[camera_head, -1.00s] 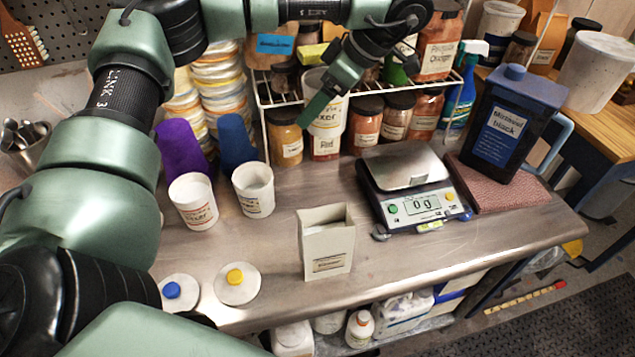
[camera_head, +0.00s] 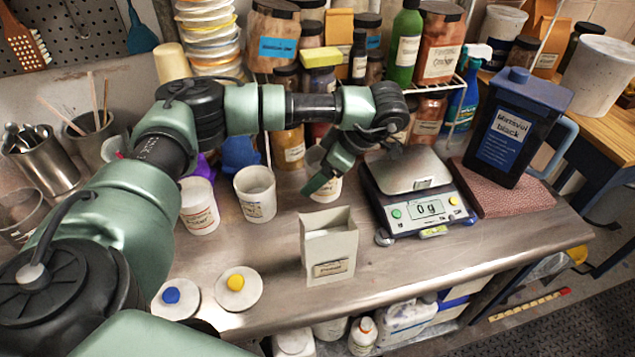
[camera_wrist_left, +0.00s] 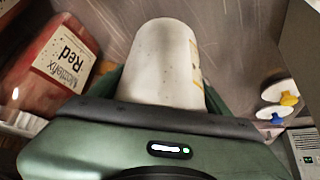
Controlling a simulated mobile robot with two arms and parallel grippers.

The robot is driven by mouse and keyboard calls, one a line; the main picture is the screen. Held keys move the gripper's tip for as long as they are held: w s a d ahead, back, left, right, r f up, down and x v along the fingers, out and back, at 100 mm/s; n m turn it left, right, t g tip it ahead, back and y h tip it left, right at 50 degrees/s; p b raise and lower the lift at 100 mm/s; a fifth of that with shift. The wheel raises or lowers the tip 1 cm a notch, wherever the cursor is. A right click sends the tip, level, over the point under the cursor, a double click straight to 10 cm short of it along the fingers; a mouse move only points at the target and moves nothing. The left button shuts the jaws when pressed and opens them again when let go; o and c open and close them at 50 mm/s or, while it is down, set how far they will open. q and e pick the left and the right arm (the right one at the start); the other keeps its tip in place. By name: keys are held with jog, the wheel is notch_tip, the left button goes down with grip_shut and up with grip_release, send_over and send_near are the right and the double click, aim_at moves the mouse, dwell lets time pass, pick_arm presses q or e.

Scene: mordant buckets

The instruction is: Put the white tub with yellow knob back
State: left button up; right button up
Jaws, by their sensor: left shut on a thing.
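My left gripper (camera_head: 323,181) is shut on a white tub (camera_head: 331,190), low over the bench behind the beige packet; I cannot tell whether the tub touches the bench. The gripper and arm hide most of it in the head view. In the left wrist view the tub (camera_wrist_left: 165,65) fills the space between the fingers. A white lid with a yellow knob (camera_head: 237,283) lies flat at the bench's front left. It also shows in the left wrist view (camera_wrist_left: 288,99). My right gripper is not in view.
A blue-knobbed lid (camera_head: 172,296) lies beside the yellow-knobbed one. Two white tubs (camera_head: 199,212) (camera_head: 256,200) stand left of the gripper. The beige packet (camera_head: 329,250) stands in front; the scale (camera_head: 415,205) is close on the right. Jars crowd the rack behind.

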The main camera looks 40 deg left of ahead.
pick_arm(q)
jog(key=shift+f, duration=1.65)
jog(key=shift+f, duration=0.2)
jog(key=o, duration=1.8)
jog(key=shift+c, duration=0.2)
jog(key=shift+r, duration=0.15)
jog(key=v, duration=1.2)
jog(key=shift+r, duration=0.1)
